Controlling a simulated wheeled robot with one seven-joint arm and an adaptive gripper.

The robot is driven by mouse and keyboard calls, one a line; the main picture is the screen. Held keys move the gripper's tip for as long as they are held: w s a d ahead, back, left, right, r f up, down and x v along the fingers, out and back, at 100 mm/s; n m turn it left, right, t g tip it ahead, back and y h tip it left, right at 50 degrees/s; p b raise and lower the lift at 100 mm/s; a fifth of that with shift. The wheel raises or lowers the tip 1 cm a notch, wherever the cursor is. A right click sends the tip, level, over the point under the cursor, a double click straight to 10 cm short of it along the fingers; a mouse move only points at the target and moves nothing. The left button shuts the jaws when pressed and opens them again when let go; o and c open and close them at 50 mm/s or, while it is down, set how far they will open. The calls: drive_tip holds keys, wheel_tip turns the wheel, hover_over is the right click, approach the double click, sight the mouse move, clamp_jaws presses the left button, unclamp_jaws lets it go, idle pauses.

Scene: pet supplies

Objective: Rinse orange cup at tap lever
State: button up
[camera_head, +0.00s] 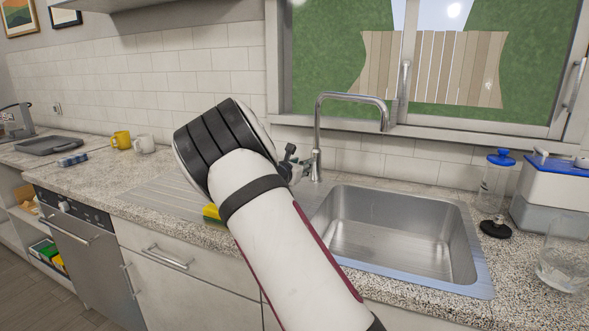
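The steel tap (318,135) stands behind the sink (400,240), its spout arching to the right. Its lever is near the base and hard to tell apart from dark gripper parts there. A small part of my gripper (289,158) shows beyond my arm, close to the left side of the tap base. Most of it is hidden, so its opening and any contact cannot be told. A yellow-orange mug (121,139) stands on the counter at the back left. A yellow object (211,213) shows partly beside my arm on the drainboard; I cannot tell what it is.
A white mug (145,144) stands beside the yellow-orange one. A dark tray (48,145) lies farther left. At right are a blue-capped bottle (495,180), a blue-lidded box (553,190) and a clear glass (564,265). The sink basin looks empty. The window is behind the tap.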

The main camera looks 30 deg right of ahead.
drive_tip(key=f+v, duration=0.1)
drive_tip(key=v, duration=0.5)
drive_tip(key=shift+s+r, duration=0.15)
drive_tip(key=shift+r, duration=0.3)
drive_tip(key=shift+a, duration=0.15)
